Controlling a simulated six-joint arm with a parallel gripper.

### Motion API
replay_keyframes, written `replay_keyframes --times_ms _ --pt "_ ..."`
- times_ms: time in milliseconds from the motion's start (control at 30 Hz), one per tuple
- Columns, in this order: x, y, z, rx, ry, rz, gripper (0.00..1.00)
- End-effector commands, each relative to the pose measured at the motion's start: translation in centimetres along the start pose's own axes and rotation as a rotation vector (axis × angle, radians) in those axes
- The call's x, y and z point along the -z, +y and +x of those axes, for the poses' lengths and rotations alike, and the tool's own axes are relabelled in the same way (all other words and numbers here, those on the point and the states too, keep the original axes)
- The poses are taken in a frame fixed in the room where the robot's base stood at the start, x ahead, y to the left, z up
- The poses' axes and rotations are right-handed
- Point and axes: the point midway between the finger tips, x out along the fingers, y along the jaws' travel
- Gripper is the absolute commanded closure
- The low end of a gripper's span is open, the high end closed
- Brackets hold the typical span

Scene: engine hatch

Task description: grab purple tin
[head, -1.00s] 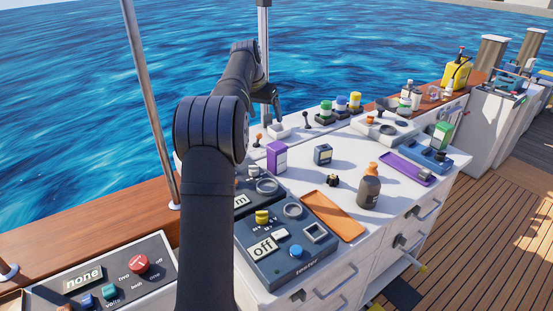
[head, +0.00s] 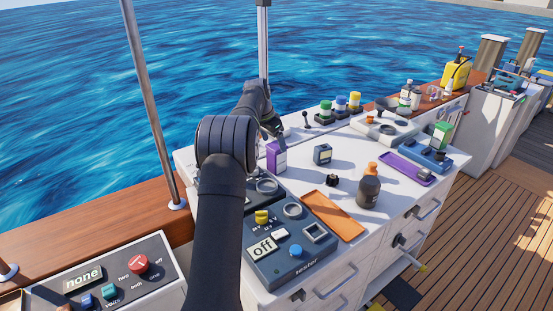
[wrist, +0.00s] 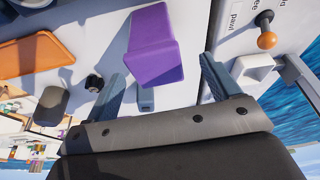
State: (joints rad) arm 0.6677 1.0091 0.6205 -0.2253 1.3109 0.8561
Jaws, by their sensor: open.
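The purple tin (head: 276,158) stands upright on the white counter, near its sea-side edge. My gripper (head: 276,131) is just above and behind it in the head view, partly hidden by my arm. In the wrist view the purple tin (wrist: 155,50) shows large, ahead of and between the two fingers of my open gripper (wrist: 160,70). The jaws look empty, and a gap shows on either side of the tin. I cannot tell how far the fingertips are above it.
An orange tray (head: 333,215), a brown bottle (head: 368,190) and a tester panel (head: 284,252) are nearer. An orange-knobbed lever (wrist: 266,40) is close to the right finger in the wrist view.

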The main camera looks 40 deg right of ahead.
Motion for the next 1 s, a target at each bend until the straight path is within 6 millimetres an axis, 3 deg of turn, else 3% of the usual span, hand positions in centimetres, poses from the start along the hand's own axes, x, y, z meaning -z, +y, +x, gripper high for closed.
replay_keyframes --times_ms 267,567,800,1000 --pt "0.0 0.1 1.6 0.0 0.0 0.0 0.18" --pt "0.1 0.5 5.8 0.001 0.0 -0.001 0.18" --pt "0.1 0.5 6.0 0.002 0.001 -0.001 0.18" --pt "0.1 0.5 6.0 0.002 0.001 -0.002 0.57"
